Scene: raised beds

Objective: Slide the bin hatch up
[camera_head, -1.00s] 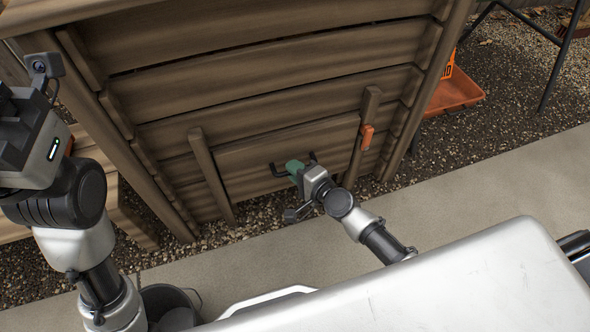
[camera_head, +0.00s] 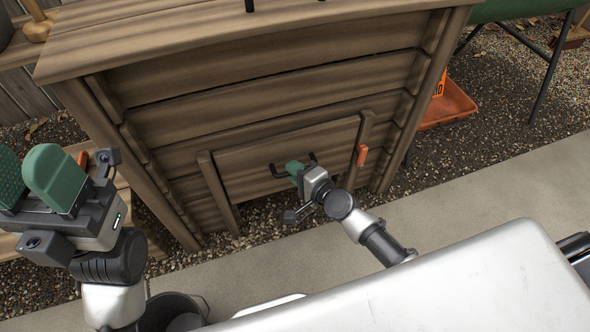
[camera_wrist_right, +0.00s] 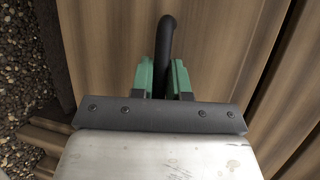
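The bin hatch (camera_head: 268,158) is a wooden panel low in the front of the wooden bin (camera_head: 250,92), between two upright side rails. A black handle (camera_head: 280,172) is mounted on the hatch. My right gripper (camera_head: 293,168) is at the handle; in the right wrist view its green fingers (camera_wrist_right: 160,80) stand on both sides of the black bar (camera_wrist_right: 165,45), closed up against it. The hatch's lower edge is partly hidden by my right arm. My left gripper (camera_head: 38,182) is raised at the left, its green pads apart and nothing between them.
An orange catch (camera_head: 362,155) sits on the right rail. An orange tray (camera_head: 447,104) lies on the gravel at the right. A dark bucket (camera_head: 172,312) stands at the lower left. The paved strip (camera_head: 455,195) before the bin is clear.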

